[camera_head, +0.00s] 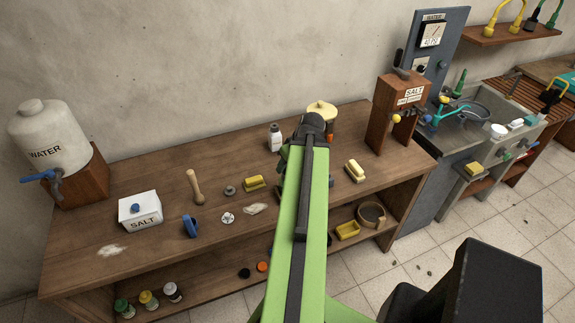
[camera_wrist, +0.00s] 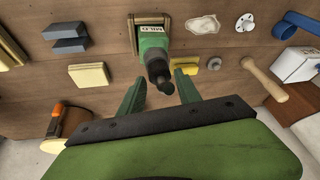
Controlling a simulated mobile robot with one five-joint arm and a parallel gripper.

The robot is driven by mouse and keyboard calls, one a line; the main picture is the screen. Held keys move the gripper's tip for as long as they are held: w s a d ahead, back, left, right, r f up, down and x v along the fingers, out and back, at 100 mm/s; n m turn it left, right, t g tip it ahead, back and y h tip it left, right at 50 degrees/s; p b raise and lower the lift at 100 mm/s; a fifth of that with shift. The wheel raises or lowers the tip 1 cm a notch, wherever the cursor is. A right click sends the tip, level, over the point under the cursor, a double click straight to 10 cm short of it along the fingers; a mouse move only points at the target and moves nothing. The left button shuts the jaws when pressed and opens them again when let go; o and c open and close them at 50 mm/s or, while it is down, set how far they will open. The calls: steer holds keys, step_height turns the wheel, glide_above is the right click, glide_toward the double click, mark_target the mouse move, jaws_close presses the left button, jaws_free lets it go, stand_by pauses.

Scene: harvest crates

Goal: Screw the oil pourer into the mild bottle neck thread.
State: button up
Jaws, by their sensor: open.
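A green bottle with a MILD label (camera_wrist: 152,42) stands in a wooden holder (camera_wrist: 132,36) in the wrist view. A dark tapered piece (camera_wrist: 160,72), which looks like the oil pourer, is at the bottle's neck. I cannot tell whether its thread is engaged. My gripper (camera_wrist: 163,86) is open, with one green finger on each side in the picture and the dark tip between or just beyond them. I see no clear contact. In the head view my arm hides the bottle and most of the gripper.
A white shaker (camera_head: 274,138) and a yellow-lidded jar (camera_head: 321,112) stand at the back. The left-front bench has some free room.

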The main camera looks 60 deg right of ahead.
steer(key=shift+d+n, duration=0.1)
steer(key=shift+n, duration=0.5)
steer(key=shift+n+y, duration=0.7)
steer(key=shift+n, duration=0.4)
steer(key=shift+n+y, duration=0.3)
steer(key=shift+n, duration=0.6)
steer(key=c, duration=0.7)
steer(key=shift+m, duration=0.9)
steer(key=shift+a+h, duration=0.2)
steer(key=shift+h, duration=0.2)
